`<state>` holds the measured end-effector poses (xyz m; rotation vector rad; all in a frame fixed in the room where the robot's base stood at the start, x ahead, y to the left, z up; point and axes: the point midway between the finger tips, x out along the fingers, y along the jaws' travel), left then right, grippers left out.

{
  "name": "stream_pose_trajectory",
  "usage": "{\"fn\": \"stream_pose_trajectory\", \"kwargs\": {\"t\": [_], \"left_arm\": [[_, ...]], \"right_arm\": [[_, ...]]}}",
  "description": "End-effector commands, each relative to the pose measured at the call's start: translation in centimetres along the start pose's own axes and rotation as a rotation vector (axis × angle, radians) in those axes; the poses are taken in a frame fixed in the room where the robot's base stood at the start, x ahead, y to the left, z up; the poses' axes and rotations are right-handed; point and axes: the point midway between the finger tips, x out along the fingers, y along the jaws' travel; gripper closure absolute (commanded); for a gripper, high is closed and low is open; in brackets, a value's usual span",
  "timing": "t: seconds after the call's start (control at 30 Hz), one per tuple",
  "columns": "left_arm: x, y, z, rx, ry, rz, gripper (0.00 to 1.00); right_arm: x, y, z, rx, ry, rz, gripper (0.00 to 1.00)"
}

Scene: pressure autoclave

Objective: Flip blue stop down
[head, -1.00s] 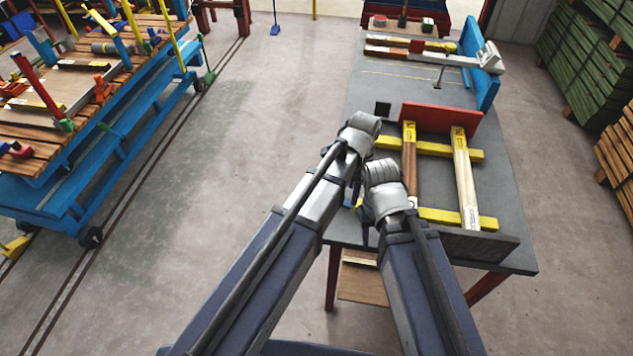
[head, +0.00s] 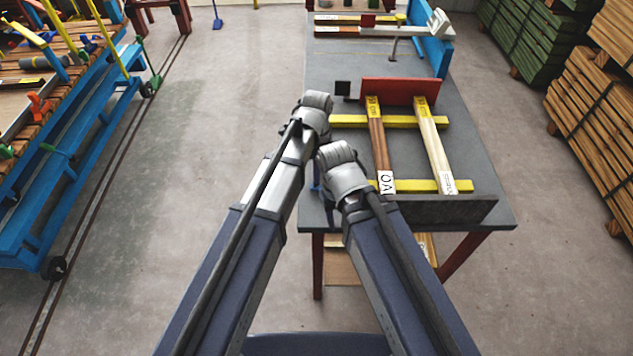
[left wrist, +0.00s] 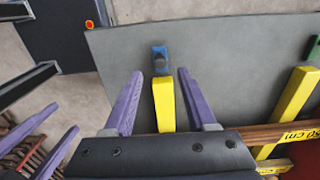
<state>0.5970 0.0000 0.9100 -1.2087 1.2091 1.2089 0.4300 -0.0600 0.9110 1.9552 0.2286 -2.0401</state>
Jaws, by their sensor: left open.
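The blue stop (left wrist: 160,60) is a small blue block with a dark round middle. In the left wrist view it sits at the end of a yellow bar (left wrist: 163,105), over the grey bench top (left wrist: 225,60). My left gripper (left wrist: 160,77) is open, its two purple fingers on either side of the bar. The stop is just beyond the fingertips, roughly centred between them, and no contact shows. A purple-fingered gripper, my right one (left wrist: 64,120), shows at the lower left, fingers apart and empty. In the head view my forearms hide both grippers' fingers.
On the bench, two wooden bars (head: 434,145) lie across yellow bars (head: 390,122) against a red plate (head: 400,91). A green stop (left wrist: 313,48) is at the wrist view's right. A blue cart (head: 75,170) stands left, timber stacks (head: 592,125) right. Floor between cart and bench is clear.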

Motion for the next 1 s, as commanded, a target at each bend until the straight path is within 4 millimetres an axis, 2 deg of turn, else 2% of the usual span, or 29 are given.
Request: {"fn": "stream_pose_trajectory", "kwargs": {"t": [0.03,0.3,0.7,1.0], "left_arm": [[1.4,0.0,0.0,0.0,0.0,0.0,0.43],[4.3,0.0,0.0,0.0,0.0,0.0,0.43],[4.6,0.0,0.0,-0.001,0.0,0.0,0.44],[4.6,0.0,0.0,-0.001,0.0,0.0,0.78]], "right_arm": [[1.4,-0.1,-0.1,0.0,0.0,0.0,0.5],[4.3,-0.4,-0.2,0.0,0.0,0.0,0.5],[4.5,-0.4,-0.3,0.0,0.0,0.0,0.5],[4.6,-0.4,-0.3,0.0,0.0,0.0,0.5]]}}
